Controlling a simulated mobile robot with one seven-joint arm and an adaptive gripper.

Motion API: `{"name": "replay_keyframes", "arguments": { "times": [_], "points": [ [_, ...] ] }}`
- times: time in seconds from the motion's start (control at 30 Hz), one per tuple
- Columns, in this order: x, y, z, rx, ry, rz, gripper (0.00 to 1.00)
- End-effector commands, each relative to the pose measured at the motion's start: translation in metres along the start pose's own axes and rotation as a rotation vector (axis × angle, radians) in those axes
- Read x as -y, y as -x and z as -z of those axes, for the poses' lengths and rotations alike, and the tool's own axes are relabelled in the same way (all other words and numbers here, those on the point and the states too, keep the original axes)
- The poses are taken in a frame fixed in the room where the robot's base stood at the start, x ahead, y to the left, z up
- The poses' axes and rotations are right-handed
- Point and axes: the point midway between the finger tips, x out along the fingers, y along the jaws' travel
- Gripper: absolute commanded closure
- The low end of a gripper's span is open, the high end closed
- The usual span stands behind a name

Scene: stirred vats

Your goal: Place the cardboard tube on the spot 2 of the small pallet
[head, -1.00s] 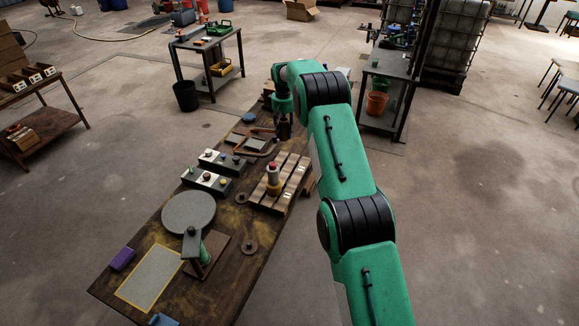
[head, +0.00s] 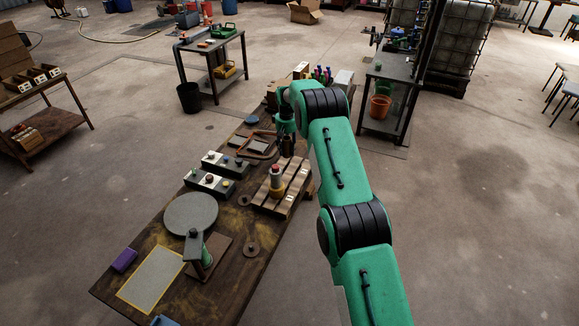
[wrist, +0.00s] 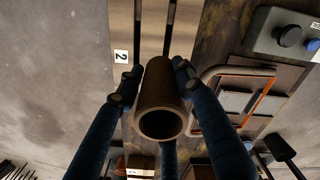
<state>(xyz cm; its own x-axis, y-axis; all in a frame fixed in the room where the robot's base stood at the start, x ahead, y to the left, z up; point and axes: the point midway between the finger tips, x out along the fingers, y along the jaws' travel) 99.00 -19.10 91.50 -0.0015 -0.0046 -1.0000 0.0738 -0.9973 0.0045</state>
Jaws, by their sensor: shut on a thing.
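My gripper (wrist: 150,85) is shut on the cardboard tube (wrist: 160,105), a brown hollow cylinder whose open end faces the wrist camera. In the head view my gripper (head: 286,146) is over the far end of the small pallet (head: 294,178), and the tube is hard to make out there. In the wrist view the pallet's slats (wrist: 122,22) lie beyond the tube, with a white label 2 (wrist: 121,56) to the left of it. I cannot tell how high the tube is above the slats. A red-topped piece with a yellow base (head: 276,180) stands on the nearer part of the pallet.
Button boxes (head: 222,164) and an orange-framed clamp-like tool (head: 262,146) lie left of the pallet. Coloured bottles (head: 322,74) stand at the table's far end.

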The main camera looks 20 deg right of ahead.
Motion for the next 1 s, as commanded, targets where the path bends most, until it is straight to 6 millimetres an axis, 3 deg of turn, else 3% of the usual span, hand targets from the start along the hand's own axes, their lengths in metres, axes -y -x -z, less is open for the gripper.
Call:
{"name": "replay_keyframes", "arguments": {
  "times": [0.33,0.8,1.0],
  "points": [
    [0.0,-0.048,-0.001,0.002,0.0,0.001,0.86],
    [0.0,-0.055,0.0,0.001,0.0,0.0,0.86],
    [0.001,-0.074,-0.001,0.001,0.0,0.0,0.86]
  ]
}}
